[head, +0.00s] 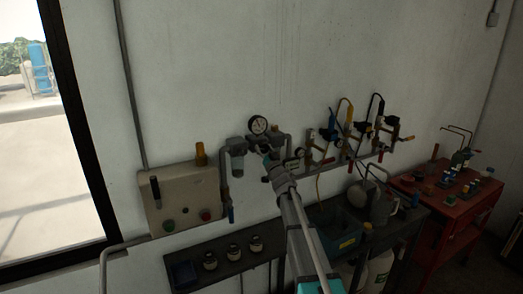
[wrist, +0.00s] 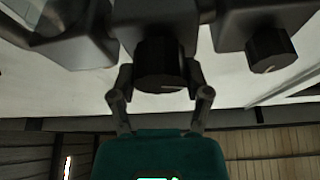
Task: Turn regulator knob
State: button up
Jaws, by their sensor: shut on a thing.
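The regulator knob (wrist: 160,66) is a dark, ribbed cylinder with a pale mark on its front, at the middle of the wrist view. It sits on a dark grey body (wrist: 152,18). My gripper (wrist: 161,80) has one finger on each side of the knob and is shut on it. In the head view my gripper (head: 268,160) reaches the wall piping just below a round white gauge (head: 258,124). My own arm hides the knob there.
A second dark knob (wrist: 271,50) is close on the right in the wrist view. A beige control box (head: 180,196) is on the wall at left. A shelf with jars (head: 225,262) is below. Several valves (head: 355,135), a sink bench (head: 345,222) and a red cart (head: 450,200) are at right.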

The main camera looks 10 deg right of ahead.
jog(key=shift+a+n+y, duration=0.1)
jog(key=shift+n+y, duration=0.7)
jog(key=shift+n, duration=0.6)
jog(key=o, duration=1.1)
jog(key=shift+o, duration=0.2)
jog(key=shift+r, duration=0.2)
